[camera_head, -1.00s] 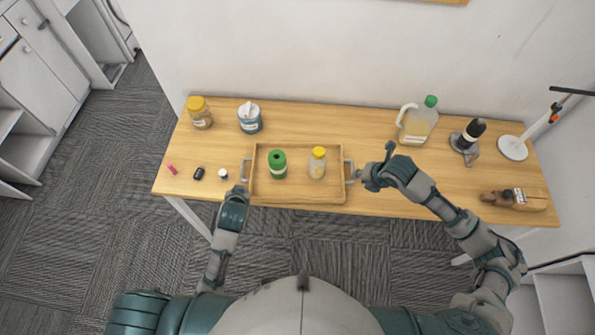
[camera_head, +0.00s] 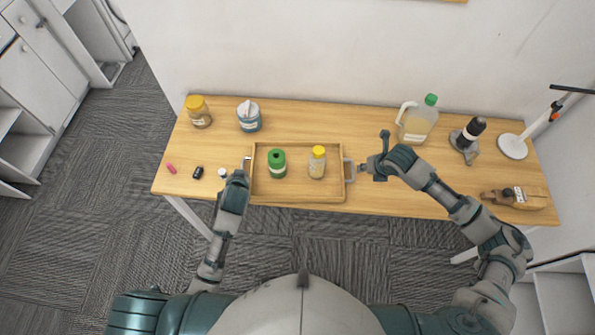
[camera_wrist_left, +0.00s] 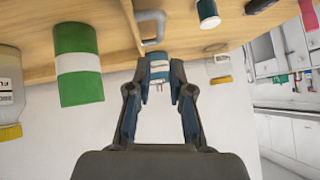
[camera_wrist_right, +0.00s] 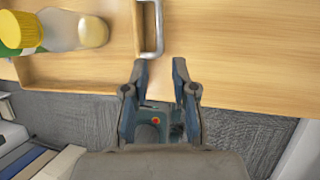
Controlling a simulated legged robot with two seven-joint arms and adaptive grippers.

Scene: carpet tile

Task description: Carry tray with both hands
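A wooden tray (camera_head: 300,198) lies on the table with a metal handle at each end. In it stand a green-and-white container (camera_head: 277,163) and a yellow-capped jar (camera_head: 317,163). My left gripper (camera_head: 240,173) is at the left handle (camera_head: 246,162), partly covering it in the head view. In the left wrist view, its fingers (camera_wrist_left: 159,68) are open and the handle (camera_wrist_left: 151,27) is beyond the tips. My right gripper (camera_head: 364,168) is just right of the right handle (camera_head: 350,171). In the right wrist view, its fingers (camera_wrist_right: 160,66) are open, short of the handle (camera_wrist_right: 150,32).
Small items, including a black one (camera_head: 198,172), lie left of the tray. A jug (camera_head: 417,121), dark tool (camera_head: 467,136), lamp base (camera_head: 513,147) and wooden plane (camera_head: 514,197) are on the right.

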